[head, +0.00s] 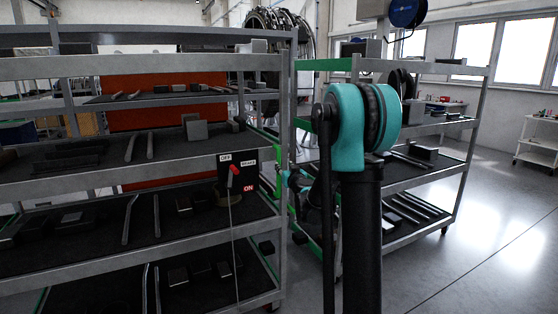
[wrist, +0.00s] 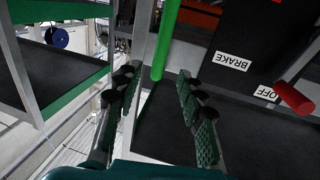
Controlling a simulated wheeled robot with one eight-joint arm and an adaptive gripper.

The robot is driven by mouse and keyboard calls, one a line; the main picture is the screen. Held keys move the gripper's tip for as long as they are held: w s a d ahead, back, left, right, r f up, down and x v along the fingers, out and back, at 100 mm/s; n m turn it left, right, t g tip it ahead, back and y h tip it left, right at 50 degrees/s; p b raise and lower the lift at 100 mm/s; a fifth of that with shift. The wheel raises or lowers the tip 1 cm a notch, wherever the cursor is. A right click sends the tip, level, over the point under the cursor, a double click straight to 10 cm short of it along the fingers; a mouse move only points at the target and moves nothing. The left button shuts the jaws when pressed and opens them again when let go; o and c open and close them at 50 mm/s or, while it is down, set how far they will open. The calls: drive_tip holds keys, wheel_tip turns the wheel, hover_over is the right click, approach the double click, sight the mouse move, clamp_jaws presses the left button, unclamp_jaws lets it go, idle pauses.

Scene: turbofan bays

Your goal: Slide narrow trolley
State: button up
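Two shelf trolleys stand side by side. The left trolley (head: 130,65) fills the left of the head view and carries a black brake box (head: 246,158) with a red lever (head: 234,170). The right trolley (head: 440,68) looks narrower and is partly hidden by my arm. In the wrist view, my gripper (wrist: 158,108) is open and empty, its two dark finger pads apart. A green bar (wrist: 166,40) ends between the fingers in the picture; I see no contact. The brake box's red lever also shows at the wrist view's right (wrist: 294,98).
Both trolleys carry loose blocks and rods on dark shelves. A white cart (head: 540,140) stands by the far right wall. The grey floor (head: 490,250) at right is clear. Only a narrow gap separates the trolleys, and my gripper is around there.

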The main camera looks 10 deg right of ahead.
sight(279, 159)
drive_tip(key=w, duration=0.3)
drive_tip(key=w+a, duration=0.1)
drive_tip(key=w, duration=0.6)
drive_tip(key=shift+a, duration=0.15)
drive_tip(key=shift+c, duration=0.4)
clamp_jaws()
